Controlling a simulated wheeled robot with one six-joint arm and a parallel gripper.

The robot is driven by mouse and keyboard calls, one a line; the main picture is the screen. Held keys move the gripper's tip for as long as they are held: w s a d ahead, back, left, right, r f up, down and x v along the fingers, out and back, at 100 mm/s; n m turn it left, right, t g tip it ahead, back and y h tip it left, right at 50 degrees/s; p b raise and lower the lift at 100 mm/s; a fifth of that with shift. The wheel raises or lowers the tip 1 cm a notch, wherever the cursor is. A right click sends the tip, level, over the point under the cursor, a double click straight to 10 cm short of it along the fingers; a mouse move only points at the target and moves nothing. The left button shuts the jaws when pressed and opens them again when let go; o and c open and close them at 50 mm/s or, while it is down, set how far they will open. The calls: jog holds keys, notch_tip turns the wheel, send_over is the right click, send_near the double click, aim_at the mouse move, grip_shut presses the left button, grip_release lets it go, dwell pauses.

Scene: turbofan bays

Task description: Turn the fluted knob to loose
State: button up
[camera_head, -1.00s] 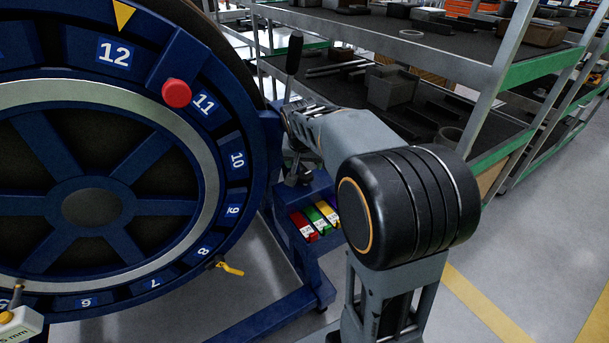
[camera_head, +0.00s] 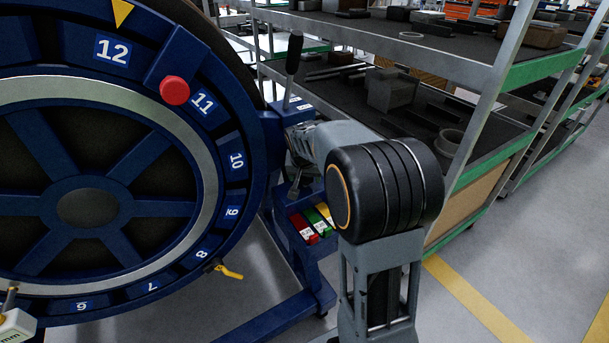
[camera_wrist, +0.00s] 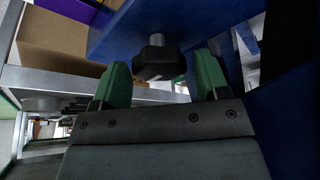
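The fluted knob (camera_wrist: 158,62) is a black lobed knob on a short grey stem below a blue plate (camera_wrist: 190,22), seen in the wrist view. My gripper (camera_wrist: 163,82) is open, with one green finger on each side of the knob. The knob sits between and slightly beyond the fingertips, and a gap shows on the left side; contact on the right is hard to tell. In the head view my gripper (camera_head: 296,188) is small and partly hidden by my arm beside the blue wheel stand, and the knob is not clear there.
The large blue numbered wheel (camera_head: 88,208) with a red button (camera_head: 174,90) stands at left. A black-handled lever (camera_head: 293,55) rises above my gripper. A tray of red, green and yellow pieces (camera_head: 316,222) lies below. Metal shelves (camera_head: 430,60) stand behind; floor is open at right.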

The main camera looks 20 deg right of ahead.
jog(key=c, duration=0.7)
jog(key=shift+r+n+p, duration=0.1)
jog(key=shift+n+p, duration=0.45)
jog(key=shift+n, duration=0.05)
jog(key=shift+c, duration=0.2)
jog(key=shift+n+y+p, duration=0.35)
jog(key=shift+n+y, duration=0.15)
jog(key=shift+n, duration=0.5)
jog(key=o, duration=0.9)
jog(key=p+v, duration=0.2)
jog(key=v, duration=1.1)
jog(key=shift+s+r, duration=0.2)
jog(key=shift+s, duration=0.2)
